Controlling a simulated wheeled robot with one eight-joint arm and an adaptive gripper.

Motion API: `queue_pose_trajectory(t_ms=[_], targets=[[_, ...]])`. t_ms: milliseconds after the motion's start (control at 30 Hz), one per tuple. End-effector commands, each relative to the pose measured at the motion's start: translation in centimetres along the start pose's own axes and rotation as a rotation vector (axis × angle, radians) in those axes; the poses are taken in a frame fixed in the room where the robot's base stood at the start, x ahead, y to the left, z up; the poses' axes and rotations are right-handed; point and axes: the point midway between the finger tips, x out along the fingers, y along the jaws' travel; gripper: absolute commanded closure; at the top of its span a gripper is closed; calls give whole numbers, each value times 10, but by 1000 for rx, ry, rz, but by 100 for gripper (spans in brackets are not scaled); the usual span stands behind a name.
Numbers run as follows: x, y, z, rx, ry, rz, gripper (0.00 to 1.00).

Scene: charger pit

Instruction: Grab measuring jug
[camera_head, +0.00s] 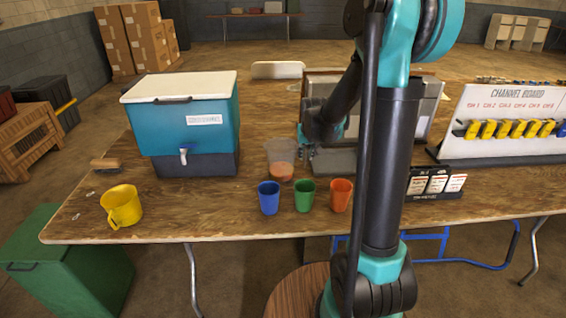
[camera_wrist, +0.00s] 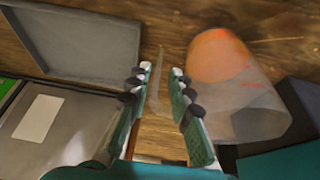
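The measuring jug (camera_head: 281,153) is clear, with orange at its bottom, and stands on the wooden table behind the small cups. In the wrist view the jug (camera_wrist: 262,108) lies right of my gripper (camera_wrist: 159,76), its orange part near the top. My gripper is open, its two fingers apart. A thin translucent strip, which looks like the jug's handle, shows between the fingertips; I cannot tell if either finger touches it. In the head view my gripper (camera_head: 306,148) is just right of the jug and partly hard to make out.
Blue (camera_head: 269,198), green (camera_head: 304,196) and orange (camera_head: 341,195) cups stand in front of the jug. A teal cooler (camera_head: 190,125) is to its left, a yellow mug (camera_head: 121,206) at the front left. A grey tray (camera_wrist: 110,42) lies left of my gripper.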

Motion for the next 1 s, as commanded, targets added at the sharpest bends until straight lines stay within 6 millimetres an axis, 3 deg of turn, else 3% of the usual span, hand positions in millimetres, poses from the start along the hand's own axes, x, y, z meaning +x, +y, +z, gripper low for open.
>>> queue_pose_trajectory(t_ms=[167,600,900,1000], targets=[[7,0,0,0,0,0,80],[53,1,-3,0,0,0,80],[55,1,-2,0,0,0,80],[55,1,-2,0,0,0,92]])
